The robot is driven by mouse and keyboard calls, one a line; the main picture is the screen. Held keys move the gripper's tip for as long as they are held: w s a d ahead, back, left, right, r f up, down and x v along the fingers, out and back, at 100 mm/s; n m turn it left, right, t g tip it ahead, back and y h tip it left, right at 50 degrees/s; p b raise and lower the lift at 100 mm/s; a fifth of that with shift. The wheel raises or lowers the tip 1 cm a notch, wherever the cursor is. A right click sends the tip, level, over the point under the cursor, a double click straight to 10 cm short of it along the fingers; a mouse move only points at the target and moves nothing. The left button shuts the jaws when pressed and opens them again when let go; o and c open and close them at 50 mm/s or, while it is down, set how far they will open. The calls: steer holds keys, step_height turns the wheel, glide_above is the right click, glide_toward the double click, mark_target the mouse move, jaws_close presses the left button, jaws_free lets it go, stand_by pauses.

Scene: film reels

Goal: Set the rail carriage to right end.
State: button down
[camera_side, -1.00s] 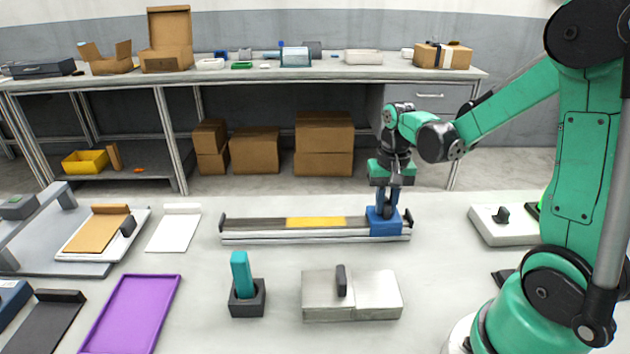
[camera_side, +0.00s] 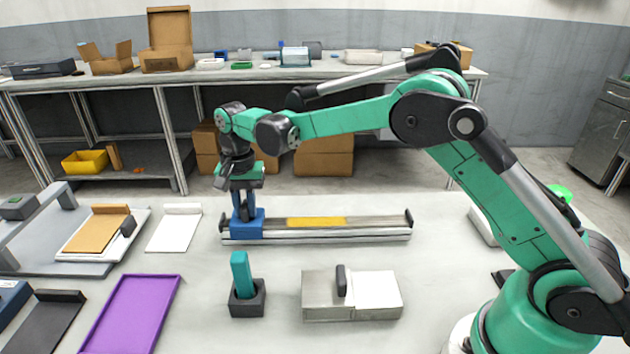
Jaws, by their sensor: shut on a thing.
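The rail (camera_side: 370,230) is a long, low grey track with dark upright end stops and a yellow band (camera_side: 316,222) on its middle. The blue carriage (camera_side: 247,229) sits on the rail close to its left end stop. My gripper (camera_side: 243,211) is above the carriage, pointing down, and is shut on its upper part. The fingers partly hide the top of the carriage. The rail to the right of the carriage is bare up to the right end stop (camera_side: 408,218).
In front of the rail stand a teal-handled tool in a dark holder (camera_side: 248,298) and a grey box with a dark handle (camera_side: 375,296). A purple tray (camera_side: 130,315) lies at front left. A white plate (camera_side: 174,231) lies left of the rail.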

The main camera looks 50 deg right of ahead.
steer(key=shift+w+a, duration=0.6)
steer(key=c, duration=0.8)
jaws_free()
steer(key=shift+r, duration=2.8)
steer(key=shift+r, duration=0.1)
